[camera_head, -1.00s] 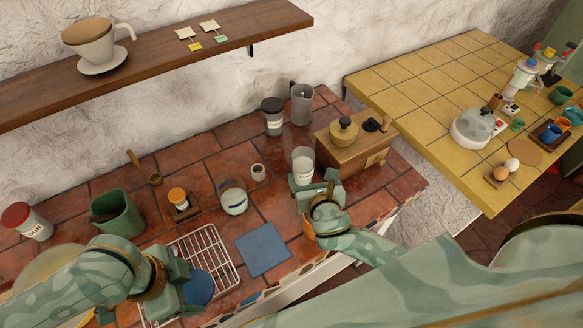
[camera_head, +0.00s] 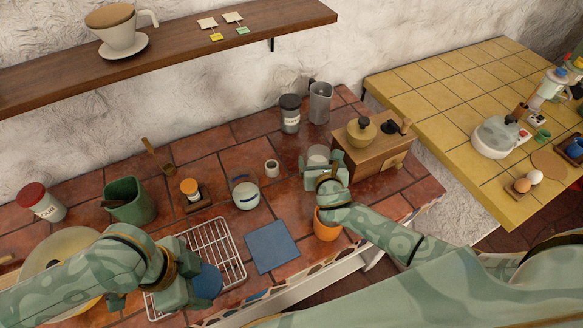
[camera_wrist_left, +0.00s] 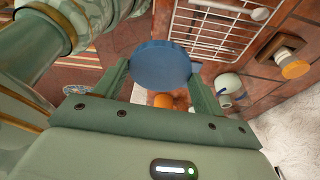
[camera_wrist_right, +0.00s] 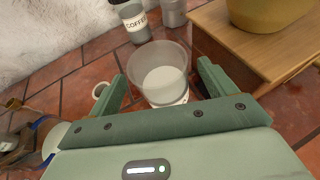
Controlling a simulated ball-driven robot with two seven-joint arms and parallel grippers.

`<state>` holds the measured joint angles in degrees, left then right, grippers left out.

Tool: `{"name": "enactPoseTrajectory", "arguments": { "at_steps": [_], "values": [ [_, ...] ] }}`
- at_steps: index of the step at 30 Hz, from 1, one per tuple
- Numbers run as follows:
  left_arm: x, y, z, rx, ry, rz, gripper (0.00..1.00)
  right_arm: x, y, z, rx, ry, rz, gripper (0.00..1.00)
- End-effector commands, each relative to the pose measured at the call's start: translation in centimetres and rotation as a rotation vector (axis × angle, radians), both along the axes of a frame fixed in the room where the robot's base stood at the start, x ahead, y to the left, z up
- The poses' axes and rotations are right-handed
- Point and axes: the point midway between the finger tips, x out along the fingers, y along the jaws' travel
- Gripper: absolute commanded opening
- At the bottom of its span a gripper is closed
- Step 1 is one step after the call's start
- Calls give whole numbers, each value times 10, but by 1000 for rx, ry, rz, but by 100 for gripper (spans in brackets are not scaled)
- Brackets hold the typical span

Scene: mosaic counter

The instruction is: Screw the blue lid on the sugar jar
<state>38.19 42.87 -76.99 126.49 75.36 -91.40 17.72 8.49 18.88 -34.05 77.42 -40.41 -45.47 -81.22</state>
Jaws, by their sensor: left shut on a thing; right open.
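The sugar jar (camera_head: 318,154) is a clear, lidless jar with white contents, upright on the tiled counter beside a wooden grinder; it also shows in the right wrist view (camera_wrist_right: 163,75). My right gripper (camera_wrist_right: 163,88) is open, its fingers on either side of the jar; I cannot tell whether they touch it. The gripper hides most of the jar's lower part and label. My left gripper (camera_wrist_left: 160,82) is shut on the round blue lid (camera_wrist_left: 160,65). In the head view the blue lid (camera_head: 208,281) is above the front of the wire rack, partly hidden by the gripper.
The wooden grinder (camera_head: 372,158) stands close right of the jar, and an orange pot (camera_head: 326,226) in front. A blue mat (camera_head: 271,247) lies flat between the wire rack (camera_head: 232,247) and the orange pot. A white jar (camera_head: 245,195) and small cup (camera_head: 271,168) stand left of the jar.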

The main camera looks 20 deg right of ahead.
Motion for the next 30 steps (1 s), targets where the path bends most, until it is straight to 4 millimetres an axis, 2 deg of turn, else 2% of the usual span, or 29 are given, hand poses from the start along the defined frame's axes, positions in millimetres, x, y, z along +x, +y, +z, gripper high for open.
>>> {"name": "enactPoseTrajectory", "arguments": {
  "at_steps": [3,6,16,17,23,24,30],
  "values": [
    [0,0,-7,0,1,0,48,15,-3,-9,-1,-1,-1,83],
    [0,0,-8,0,1,0,48,21,-5,-11,0,0,-1,83],
    [0,0,-7,0,1,0,48,21,-5,-10,0,0,0,83],
    [0,0,-7,0,1,0,48,21,-5,-10,0,0,0,81],
    [0,0,-7,0,1,0,48,21,-5,-10,0,0,0,25],
    [0,0,-7,0,1,0,48,22,-5,-9,0,-2,1,22],
    [0,0,-7,0,1,0,48,22,-5,-9,0,-1,1,22]
  ]
}}
